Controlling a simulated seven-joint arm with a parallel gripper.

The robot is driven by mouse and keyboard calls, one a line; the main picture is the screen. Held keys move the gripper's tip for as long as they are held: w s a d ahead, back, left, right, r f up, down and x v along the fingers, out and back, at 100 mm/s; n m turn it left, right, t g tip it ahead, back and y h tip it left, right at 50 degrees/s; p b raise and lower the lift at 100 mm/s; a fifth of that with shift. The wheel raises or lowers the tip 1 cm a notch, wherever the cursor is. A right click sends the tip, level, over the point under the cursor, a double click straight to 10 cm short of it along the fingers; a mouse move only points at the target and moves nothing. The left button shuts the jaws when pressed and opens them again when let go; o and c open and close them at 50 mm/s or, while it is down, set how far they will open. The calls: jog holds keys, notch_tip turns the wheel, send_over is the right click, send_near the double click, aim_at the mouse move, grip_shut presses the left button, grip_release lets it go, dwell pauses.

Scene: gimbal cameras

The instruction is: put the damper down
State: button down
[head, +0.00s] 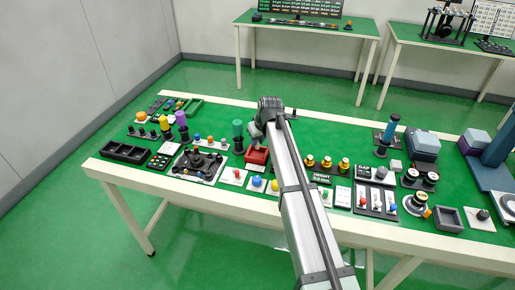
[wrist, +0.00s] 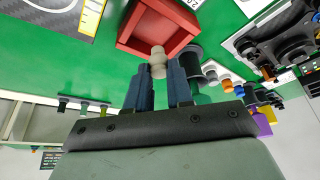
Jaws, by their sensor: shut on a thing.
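The damper (wrist: 158,58) looks like a small beige-grey ribbed piece in the wrist view. My gripper (wrist: 158,78) is shut on it, with one dark blue finger on each side. The damper shows in front of the red tray (wrist: 126,36), near its edge; I cannot tell whether they touch. In the head view my gripper (head: 257,131) is at the far end of my arm, just above and behind the red tray (head: 257,163). The damper is hidden there by my arm.
A green-topped dark cylinder (head: 238,133) stands close left of the red tray. White plates with a red knob (head: 237,174) and a blue knob (head: 256,181) lie in front. Brass-coloured parts (head: 326,162) stand to the right. Green tabletop is free behind my gripper.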

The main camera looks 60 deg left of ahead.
aim_at(258, 146)
jog(key=shift+f, duration=2)
jog(key=c, duration=1.3)
grip_release()
jog(key=shift+f, duration=0.1)
jog(key=v, duration=1.2)
